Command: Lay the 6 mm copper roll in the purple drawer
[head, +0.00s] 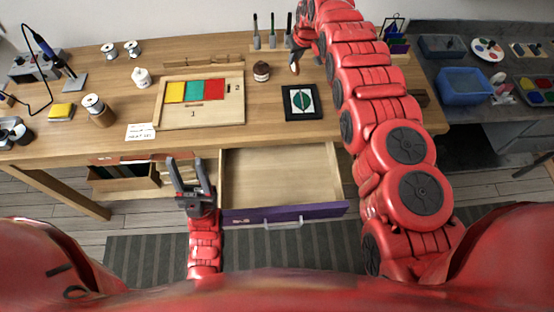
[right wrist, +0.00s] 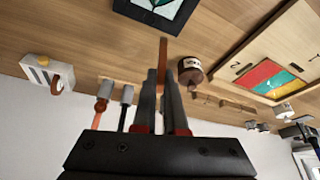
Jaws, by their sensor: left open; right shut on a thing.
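The purple drawer (head: 285,212) is pulled out at the front of the bench, and its pale wooden inside is empty. My left gripper (head: 188,168) is open and empty beside the drawer's left wall. My right arm reaches to the back of the bench. My right gripper (right wrist: 163,85) is shut on a thin brown piece (right wrist: 163,52), which sticks out beyond its fingertips. I cannot tell whether this piece is copper. Two small spools (head: 109,50) (head: 133,48) stand at the back left. I cannot read a 6 mm marking on any roll.
Upright tools (head: 272,38) and a dark jar (head: 261,71) stand near my right gripper. A wooden board with coloured panels (head: 203,116) and a framed leaf picture (head: 302,101) lie on the bench. Another open drawer (head: 125,184) is at the left.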

